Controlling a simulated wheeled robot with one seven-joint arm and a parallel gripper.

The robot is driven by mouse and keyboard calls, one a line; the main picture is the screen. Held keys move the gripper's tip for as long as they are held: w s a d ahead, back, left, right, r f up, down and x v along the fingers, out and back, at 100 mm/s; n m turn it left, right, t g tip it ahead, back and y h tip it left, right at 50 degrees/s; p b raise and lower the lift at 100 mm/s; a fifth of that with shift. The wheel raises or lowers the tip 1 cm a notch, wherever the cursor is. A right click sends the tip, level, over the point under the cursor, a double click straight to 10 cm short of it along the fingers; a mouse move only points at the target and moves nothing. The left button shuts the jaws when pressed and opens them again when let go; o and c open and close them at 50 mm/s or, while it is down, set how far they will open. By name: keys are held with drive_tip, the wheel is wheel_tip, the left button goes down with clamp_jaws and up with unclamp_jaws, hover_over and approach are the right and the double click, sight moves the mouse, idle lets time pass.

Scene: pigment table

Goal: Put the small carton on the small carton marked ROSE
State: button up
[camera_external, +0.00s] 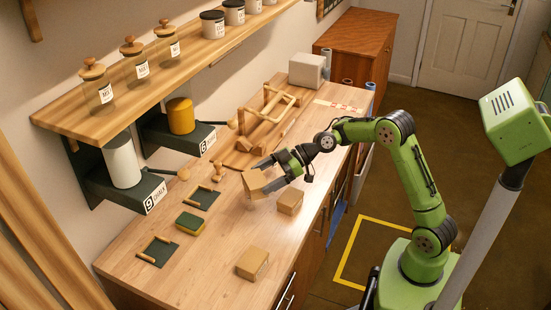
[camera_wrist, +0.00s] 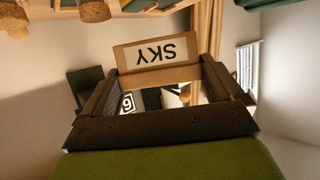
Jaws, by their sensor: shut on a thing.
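My gripper (camera_external: 268,177) is shut on a small tan carton (camera_external: 251,183), which looks tilted and seems to be just above the table. In the wrist view the held carton (camera_wrist: 160,75) sits between the fingers, with a white label reading SKY upside down. A second tan carton (camera_external: 290,201) stands on the table just to the right of the held one and below it in the picture. A third tan carton (camera_external: 252,263) stands near the table's front edge. No ROSE marking is readable on either; their labels are hidden or too small.
The wooden table (camera_external: 215,240) has clear room between the two standing cartons. A green-and-yellow block (camera_external: 190,222) and dark trays with wooden rails (camera_external: 157,251) lie at left. A wooden rack (camera_external: 262,125) stands behind my gripper. A jar shelf (camera_external: 200,57) overhangs the back.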

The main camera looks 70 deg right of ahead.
sight(261, 253)
drive_tip(key=s+a+r+n+g+y, duration=0.1)
drive_tip(key=s+a+n+g, duration=0.15)
drive_tip(key=a, duration=0.55)
drive_tip(key=s+a+n+g+y, duration=0.2)
drive_tip(key=s+a, duration=0.2)
drive_tip(key=a, duration=0.5)
drive_tip(key=shift+t, duration=0.25)
wheel_tip(261, 253, down, 10)
drive_tip(key=b, duration=0.3)
drive_tip(key=shift+w+r, duration=0.1)
drive_tip(key=shift+r, duration=0.15)
drive_tip(key=shift+f, duration=0.2)
